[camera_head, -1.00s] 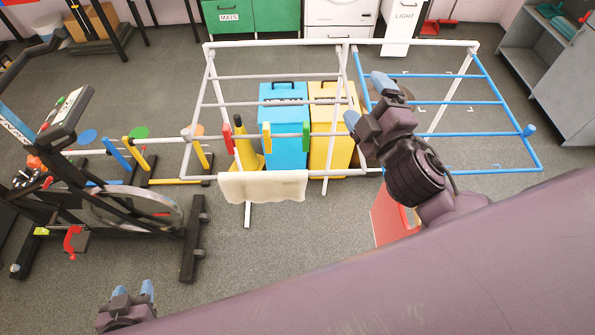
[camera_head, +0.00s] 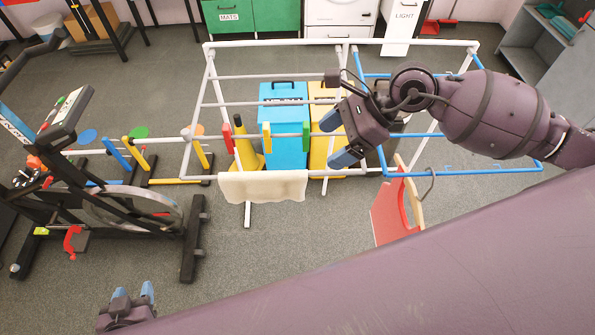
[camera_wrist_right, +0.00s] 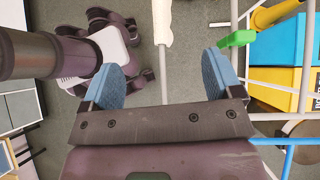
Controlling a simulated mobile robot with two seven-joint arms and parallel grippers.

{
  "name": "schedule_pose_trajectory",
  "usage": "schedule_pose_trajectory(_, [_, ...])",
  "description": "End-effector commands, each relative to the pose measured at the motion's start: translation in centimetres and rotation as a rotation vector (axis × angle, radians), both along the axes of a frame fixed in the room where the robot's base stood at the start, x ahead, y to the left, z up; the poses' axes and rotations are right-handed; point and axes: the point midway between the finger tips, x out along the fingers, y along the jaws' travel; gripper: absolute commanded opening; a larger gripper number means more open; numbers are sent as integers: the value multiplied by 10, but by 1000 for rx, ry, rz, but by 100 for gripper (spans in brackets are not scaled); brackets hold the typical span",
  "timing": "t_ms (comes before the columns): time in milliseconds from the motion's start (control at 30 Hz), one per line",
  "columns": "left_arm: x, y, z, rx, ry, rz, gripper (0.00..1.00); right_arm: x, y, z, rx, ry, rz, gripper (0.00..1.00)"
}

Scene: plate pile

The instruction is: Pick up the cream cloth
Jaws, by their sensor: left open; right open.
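The cream cloth (camera_head: 263,186) hangs over the front rail of the drying rack (camera_head: 281,77) in the head view. In the right wrist view the cloth (camera_wrist_right: 162,22) shows at the top centre, edge-on and beyond the fingertips. My right gripper (camera_head: 337,139) is open and empty, above and to the right of the cloth, with blue fingertips apart. It also shows open in the right wrist view (camera_wrist_right: 164,75). My left gripper (camera_head: 133,292) is open and empty at the bottom left of the head view, well away from the cloth.
A blue bin (camera_head: 284,130) and a yellow bin (camera_head: 322,150) stand under the rack. A yellow cone (camera_head: 245,150) stands behind the cloth. An exercise bike (camera_head: 130,205) stands to the left. A red board (camera_head: 388,215) is at the right. The floor in front of the cloth is clear.

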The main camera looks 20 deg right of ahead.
Motion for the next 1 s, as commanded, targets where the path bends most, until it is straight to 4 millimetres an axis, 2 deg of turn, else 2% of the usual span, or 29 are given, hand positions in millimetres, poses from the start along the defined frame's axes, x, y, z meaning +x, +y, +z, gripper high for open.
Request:
schedule_pose_trajectory(100, [0,0,-1,1,0,-1,49,2,-9,-5,-67,-10,20,85])
schedule_pose_trajectory(267, [1,0,-4,0,0,-1,49,3,-5,-13,-76,-10,23,85])
schedule_pose_trajectory(1000, [0,-1,-41,1,13,-4,49,13,47,-76,-72,-9,23,85])
